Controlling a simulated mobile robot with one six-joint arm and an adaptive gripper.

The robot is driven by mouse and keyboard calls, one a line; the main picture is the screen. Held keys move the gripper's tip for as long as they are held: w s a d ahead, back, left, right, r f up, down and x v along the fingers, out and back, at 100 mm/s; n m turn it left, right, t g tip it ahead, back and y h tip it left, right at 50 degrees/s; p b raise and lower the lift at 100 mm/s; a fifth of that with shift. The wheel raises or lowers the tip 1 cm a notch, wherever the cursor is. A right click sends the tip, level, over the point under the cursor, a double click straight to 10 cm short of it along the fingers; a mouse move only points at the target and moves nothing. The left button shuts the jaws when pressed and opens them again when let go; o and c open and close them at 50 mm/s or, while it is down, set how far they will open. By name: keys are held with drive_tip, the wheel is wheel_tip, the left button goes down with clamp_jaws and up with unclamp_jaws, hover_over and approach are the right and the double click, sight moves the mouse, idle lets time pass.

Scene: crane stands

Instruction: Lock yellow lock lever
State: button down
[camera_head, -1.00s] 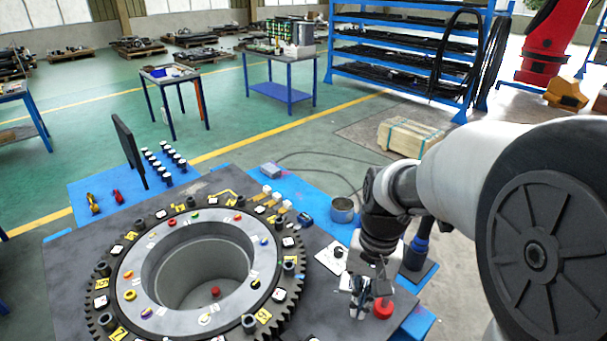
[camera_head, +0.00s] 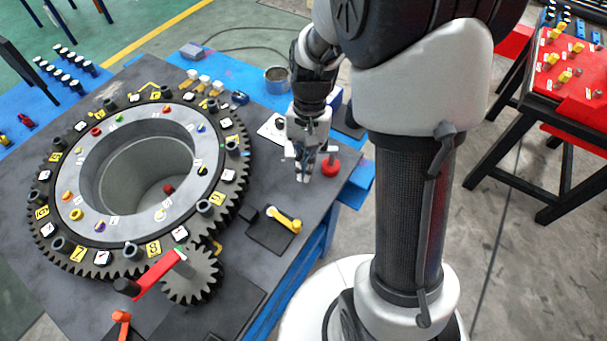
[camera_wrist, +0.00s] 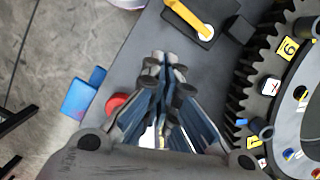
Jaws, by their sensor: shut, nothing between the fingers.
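The yellow lock lever (camera_head: 285,218) is on a dark square base at the front right part of the table, right of the big gear ring. It also shows in the wrist view (camera_wrist: 188,18) at the top, beyond my fingertips. My gripper (camera_head: 304,176) points down over the table, behind the lever in the head view and apart from it. In the wrist view my gripper (camera_wrist: 164,62) has its fingers together with nothing between them. A red round knob (camera_head: 330,167) is just beside the gripper.
The dark toothed ring (camera_head: 240,170) with coloured plugs fills the table's middle. A red crank (camera_head: 155,275) with a small gear (camera_head: 196,278) stands at its front. A black block (camera_head: 248,213) sits left of the lever. A red table (camera_head: 570,85) with yellow parts is at right.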

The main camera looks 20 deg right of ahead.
sight(284, 218)
drive_tip(key=b+x, duration=0.2)
drive_tip(key=x, duration=0.6)
drive_tip(key=shift+w+b, duration=0.1)
drive_tip(key=shift+b, duration=0.25)
drive_tip(key=shift+s+a+b, duration=0.25)
drive_tip(key=shift+s+a, duration=0.25)
drive_tip(key=shift+s, duration=0.35)
drive_tip(key=shift+s+a+b, duration=0.25)
drive_tip(key=shift+s+a, duration=0.3)
drive_tip(key=shift+s, duration=0.25)
